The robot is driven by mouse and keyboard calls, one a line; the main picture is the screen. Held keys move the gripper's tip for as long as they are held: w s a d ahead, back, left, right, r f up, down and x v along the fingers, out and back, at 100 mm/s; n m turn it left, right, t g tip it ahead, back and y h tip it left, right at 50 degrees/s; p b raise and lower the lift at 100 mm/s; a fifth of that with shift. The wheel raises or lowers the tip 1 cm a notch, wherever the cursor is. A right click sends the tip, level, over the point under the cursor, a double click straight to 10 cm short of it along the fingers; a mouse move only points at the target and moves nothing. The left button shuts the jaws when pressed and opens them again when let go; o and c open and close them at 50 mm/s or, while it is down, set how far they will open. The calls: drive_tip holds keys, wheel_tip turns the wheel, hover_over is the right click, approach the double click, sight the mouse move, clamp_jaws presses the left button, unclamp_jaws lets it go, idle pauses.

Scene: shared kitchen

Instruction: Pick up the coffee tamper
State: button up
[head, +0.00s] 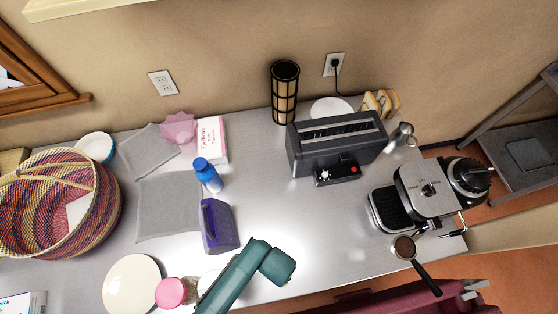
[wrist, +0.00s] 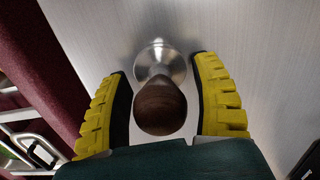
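The coffee tamper (wrist: 160,108) stands on the metal counter in the wrist view, with a round brown wooden handle facing the camera and a shiny metal base beyond it. My gripper (wrist: 161,70) is open, its two yellow-padded fingers on either side of the tamper. Narrow gaps show between the handle and both fingers, so it is not clamped. In the head view my teal arm reaches over the front counter edge; I cannot make out the tamper or the fingers there.
The counter (head: 310,230) is clear right of my arm. A purple container (head: 218,226), blue bottle (head: 208,175) and pink-lidded jar (head: 171,292) stand to the left. A toaster (head: 335,143) is behind; an espresso machine (head: 425,190) and portafilter (head: 404,248) are right.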

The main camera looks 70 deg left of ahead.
clamp_jaws()
